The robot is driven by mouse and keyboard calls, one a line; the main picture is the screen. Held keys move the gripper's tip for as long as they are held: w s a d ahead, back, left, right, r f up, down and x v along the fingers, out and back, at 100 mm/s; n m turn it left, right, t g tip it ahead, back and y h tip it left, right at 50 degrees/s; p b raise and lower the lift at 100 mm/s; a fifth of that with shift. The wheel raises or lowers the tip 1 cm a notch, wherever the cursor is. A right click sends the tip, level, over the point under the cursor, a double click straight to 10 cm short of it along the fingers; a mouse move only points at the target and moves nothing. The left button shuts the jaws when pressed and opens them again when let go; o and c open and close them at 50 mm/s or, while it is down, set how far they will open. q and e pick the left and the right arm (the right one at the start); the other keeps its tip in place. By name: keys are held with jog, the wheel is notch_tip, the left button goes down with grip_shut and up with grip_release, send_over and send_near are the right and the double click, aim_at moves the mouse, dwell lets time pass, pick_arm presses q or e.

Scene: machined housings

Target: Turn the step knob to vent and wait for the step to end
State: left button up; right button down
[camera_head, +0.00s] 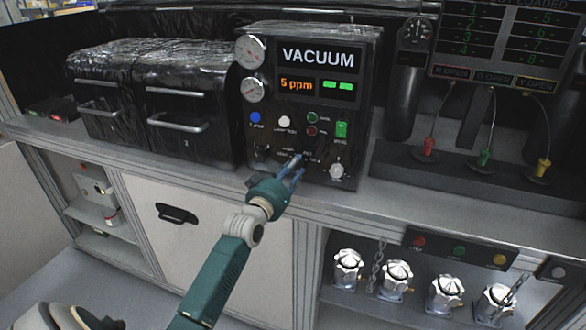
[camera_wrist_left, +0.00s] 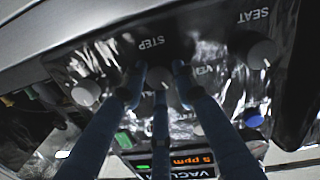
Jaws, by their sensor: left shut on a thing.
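The vacuum panel (camera_head: 312,62) is a black box on the counter, with an orange "5 ppm" readout and two green lit blocks. My left gripper (camera_head: 295,170) reaches its lower middle. In the left wrist view, the fingers (camera_wrist_left: 160,88) are closed around the grey step knob (camera_wrist_left: 158,76), under the upside-down word STEP. The fingers hide much of the knob and part of the nearby lettering, so I cannot tell which position it points to. My right gripper is not in view.
A seat knob (camera_wrist_left: 262,51) and another knob (camera_wrist_left: 86,93) flank the step knob. Black drawer units (camera_head: 187,92) stand left; silver housings (camera_head: 397,272) sit on the lower shelf.

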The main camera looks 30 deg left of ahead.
pick_arm(q)
jog(key=n, duration=0.4)
jog(key=shift+n, duration=0.3)
jog(key=shift+f+n+t, duration=0.1)
jog(key=shift+n+t, duration=0.2)
jog(key=shift+n, duration=1.8)
jog(key=shift+y, duration=0.4)
jog(key=o, duration=1.1)
jog(key=shift+o, duration=0.2)
jog(key=v, duration=1.2)
